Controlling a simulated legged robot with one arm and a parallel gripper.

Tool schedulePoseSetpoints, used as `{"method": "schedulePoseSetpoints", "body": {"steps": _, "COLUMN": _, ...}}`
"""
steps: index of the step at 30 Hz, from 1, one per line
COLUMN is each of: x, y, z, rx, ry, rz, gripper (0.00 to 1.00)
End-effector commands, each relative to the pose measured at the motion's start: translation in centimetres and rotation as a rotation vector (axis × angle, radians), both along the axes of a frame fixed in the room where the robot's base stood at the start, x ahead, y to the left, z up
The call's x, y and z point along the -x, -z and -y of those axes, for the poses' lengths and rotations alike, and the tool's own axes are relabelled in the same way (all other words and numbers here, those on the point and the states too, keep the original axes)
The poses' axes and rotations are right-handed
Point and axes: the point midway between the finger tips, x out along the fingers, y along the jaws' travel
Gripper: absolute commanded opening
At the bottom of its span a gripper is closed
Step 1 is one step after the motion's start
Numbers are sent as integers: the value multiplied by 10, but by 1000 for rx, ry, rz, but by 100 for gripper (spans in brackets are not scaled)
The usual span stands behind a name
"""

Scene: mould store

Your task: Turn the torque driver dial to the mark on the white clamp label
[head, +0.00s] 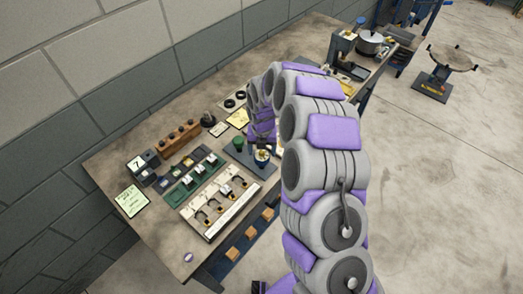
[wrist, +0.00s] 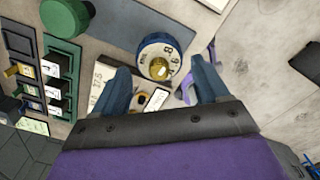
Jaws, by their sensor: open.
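The torque driver dial (wrist: 143,50) is a white ring with dark numbers around a brass knob (wrist: 158,68), on a blue-grey base. An 8 and a 6 are readable on it. In the head view the dial (head: 262,155) stands near the bench's front edge, partly beside my arm. My gripper (wrist: 163,78) is open and empty, one blue finger on each side below the dial; I see no contact. A white tag (wrist: 158,99) lies between the fingers, its writing too small to read. The white clamp board (head: 206,229) holds several dark clamps with small white labels; their marks are unreadable.
A green round knob (wrist: 62,17) is left of the dial. A green rack (head: 178,196), a wooden block row (head: 180,138) and a green note (head: 131,201) crowd the bench. A pot (head: 370,42) stands at the far end. The floor at right is mostly clear.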

Motion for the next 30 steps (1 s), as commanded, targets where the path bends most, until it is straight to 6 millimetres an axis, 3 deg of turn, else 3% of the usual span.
{"method": "schedulePoseSetpoints", "body": {"steps": 13, "x": 0, "y": -3, "z": 0, "rx": 0, "ry": 0, "rz": 0, "gripper": 74}}
{"method": "schedulePoseSetpoints", "body": {"steps": 30, "x": -1, "y": -44, "z": -1, "rx": -2, "ry": 0, "rz": 4, "gripper": 74}}
